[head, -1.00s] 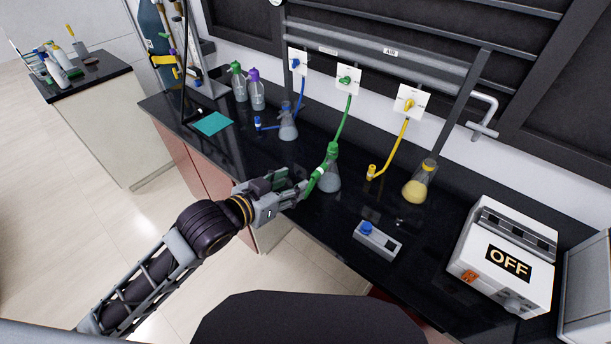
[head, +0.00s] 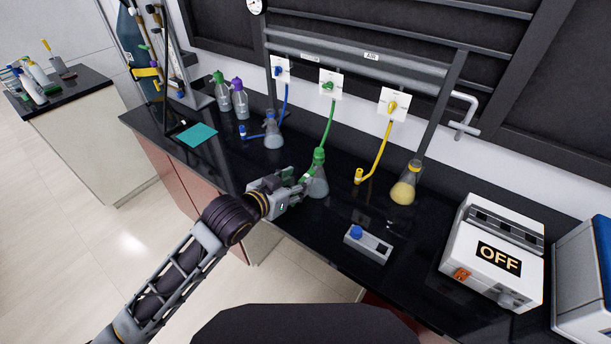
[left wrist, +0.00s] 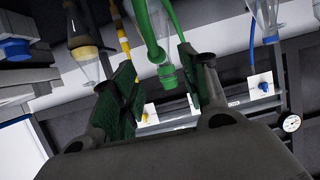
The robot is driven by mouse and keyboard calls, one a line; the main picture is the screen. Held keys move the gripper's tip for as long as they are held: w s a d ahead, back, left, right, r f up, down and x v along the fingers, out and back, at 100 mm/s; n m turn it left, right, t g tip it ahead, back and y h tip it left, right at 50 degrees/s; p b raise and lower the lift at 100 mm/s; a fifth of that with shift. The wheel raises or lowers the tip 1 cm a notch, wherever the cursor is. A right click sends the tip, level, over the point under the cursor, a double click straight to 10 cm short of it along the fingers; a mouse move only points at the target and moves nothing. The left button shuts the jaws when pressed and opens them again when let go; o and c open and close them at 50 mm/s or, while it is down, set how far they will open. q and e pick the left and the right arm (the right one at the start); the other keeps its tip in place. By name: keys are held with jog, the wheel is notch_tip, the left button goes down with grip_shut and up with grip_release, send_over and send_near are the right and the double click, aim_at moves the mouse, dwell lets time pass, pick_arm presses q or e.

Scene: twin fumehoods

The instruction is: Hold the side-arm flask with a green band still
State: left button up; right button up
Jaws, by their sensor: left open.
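The side-arm flask with a green band (head: 318,185) stands upright on the black bench. It has a green top, and a green hose (head: 331,122) runs from the wall outlet down toward it. My left gripper (head: 303,181) is open just left of the flask, close to its side arm. In the left wrist view, the green stopper (left wrist: 167,76) and a bent green tube show between the two spread fingers (left wrist: 158,88). Whether a finger touches the flask I cannot tell. My right gripper is not in view.
A blue-hosed flask (head: 273,132) stands behind and left, a yellow-banded flask (head: 405,185) to the right. A small grey device with a blue knob (head: 368,245) lies in front. A white box marked OFF (head: 493,255) stands at right. A teal pad (head: 197,135) lies at left.

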aim_at(305, 177)
pick_arm(q)
jog(key=shift+x, duration=2.8)
jog(key=shift+d, duration=0.1)
